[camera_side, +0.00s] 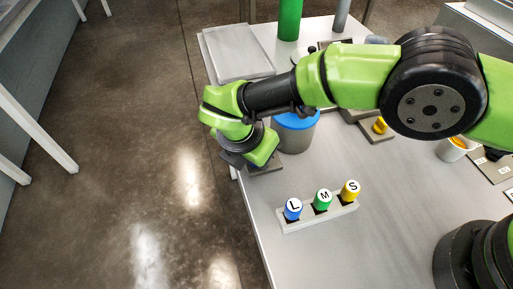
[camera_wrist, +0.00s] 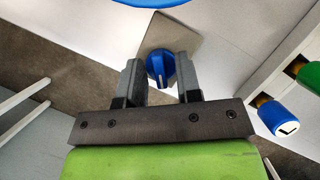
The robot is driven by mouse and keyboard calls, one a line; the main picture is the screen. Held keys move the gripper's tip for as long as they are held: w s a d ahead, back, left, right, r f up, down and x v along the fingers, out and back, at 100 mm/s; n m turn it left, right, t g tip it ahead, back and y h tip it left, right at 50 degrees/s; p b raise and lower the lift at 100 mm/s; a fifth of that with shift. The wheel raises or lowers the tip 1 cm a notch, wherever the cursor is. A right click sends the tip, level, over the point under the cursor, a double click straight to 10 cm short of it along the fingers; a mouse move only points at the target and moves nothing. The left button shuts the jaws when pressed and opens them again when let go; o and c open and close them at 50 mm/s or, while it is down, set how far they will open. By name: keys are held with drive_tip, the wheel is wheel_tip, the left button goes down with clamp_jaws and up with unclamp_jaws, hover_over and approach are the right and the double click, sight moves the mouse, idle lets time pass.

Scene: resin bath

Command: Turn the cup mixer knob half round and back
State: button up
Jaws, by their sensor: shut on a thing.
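The blue knob (camera_wrist: 160,67) with a pale pointer line sits on a light square plate (camera_wrist: 182,36) in the wrist view. Its pointer line runs nearly up and down in that picture. My gripper (camera_wrist: 160,72) has one finger on each side of the knob and is shut on it. In the side view my gripper (camera_side: 262,160) is down low at the table's left edge, and it hides the knob. A blue-topped grey container (camera_side: 296,138) stands right beside my gripper; its blue rim (camera_wrist: 150,2) shows at the top of the wrist view.
A rack (camera_side: 290,226) with blue L, green M and yellow S capped bottles stands in front; the L bottle (camera_wrist: 280,118) is right of my gripper in the wrist view. A yellow knob (camera_side: 380,126), a cup (camera_side: 452,150) and a grey tray (camera_side: 237,52) stand farther off.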

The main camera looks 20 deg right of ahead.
drive_tip(key=shift+w+m+g, duration=0.2)
drive_tip(key=shift+m+g, duration=0.2)
drive_tip(key=shift+m, duration=1.1)
drive_tip(key=shift+s+d+g+h, duration=0.1)
drive_tip(key=shift+g+h, duration=0.2)
drive_tip(key=shift+m, duration=0.3)
clamp_jaws()
